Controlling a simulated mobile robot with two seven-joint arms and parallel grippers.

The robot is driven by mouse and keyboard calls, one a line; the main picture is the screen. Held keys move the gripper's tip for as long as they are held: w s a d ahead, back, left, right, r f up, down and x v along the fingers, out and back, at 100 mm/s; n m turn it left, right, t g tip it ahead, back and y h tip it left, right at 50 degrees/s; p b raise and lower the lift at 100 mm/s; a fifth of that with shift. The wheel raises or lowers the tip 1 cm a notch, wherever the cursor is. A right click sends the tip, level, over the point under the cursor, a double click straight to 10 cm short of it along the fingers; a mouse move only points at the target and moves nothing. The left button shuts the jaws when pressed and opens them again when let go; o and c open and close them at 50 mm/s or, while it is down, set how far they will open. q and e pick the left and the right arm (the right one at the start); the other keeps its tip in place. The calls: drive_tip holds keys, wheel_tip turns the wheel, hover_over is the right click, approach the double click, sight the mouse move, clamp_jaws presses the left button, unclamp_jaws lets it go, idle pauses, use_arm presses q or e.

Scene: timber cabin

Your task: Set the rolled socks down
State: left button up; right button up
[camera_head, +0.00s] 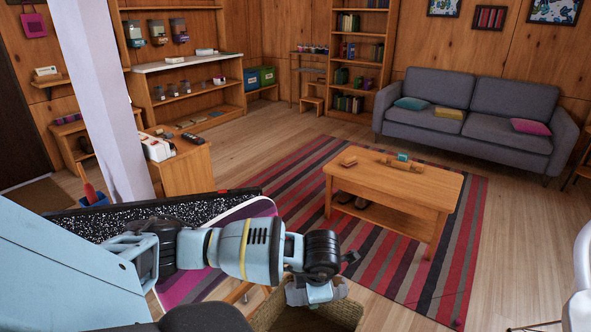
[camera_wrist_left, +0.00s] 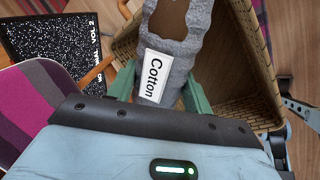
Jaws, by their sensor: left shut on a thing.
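The rolled socks (camera_wrist_left: 178,48) are a grey knitted bundle with a white label reading "Cotton" and a brown patch at the far end. My left gripper (camera_wrist_left: 160,88) is shut on them, a green finger on each side. The gripper is over or beside a wicker basket (camera_head: 335,318). In the left wrist view the basket (camera_wrist_left: 262,40) lies behind and to the right of the socks. Whether they touch it, I cannot tell. My right gripper is not in view.
A coffee table (camera_head: 395,185) stands on a striped rug (camera_head: 290,185), with a grey sofa (camera_head: 470,105) behind. A chair with a purple striped seat (camera_wrist_left: 45,105) is left of the socks. Wooden floor is open to the right.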

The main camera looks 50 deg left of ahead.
use_arm(q)
drive_tip(key=shift+s+a+f+n, duration=0.1)
drive_tip(key=shift+a+f+n, duration=0.3)
drive_tip(key=shift+a+n, duration=0.1)
drive_tip(key=b, duration=0.2)
approach(307, 331)
drive_tip(key=shift+s+a+f, duration=0.15)
drive_tip(key=shift+a, duration=0.25)
drive_tip(key=shift+f, duration=2.3)
drive_tip(key=shift+f, duration=0.15)
drive_tip(key=o, duration=1)
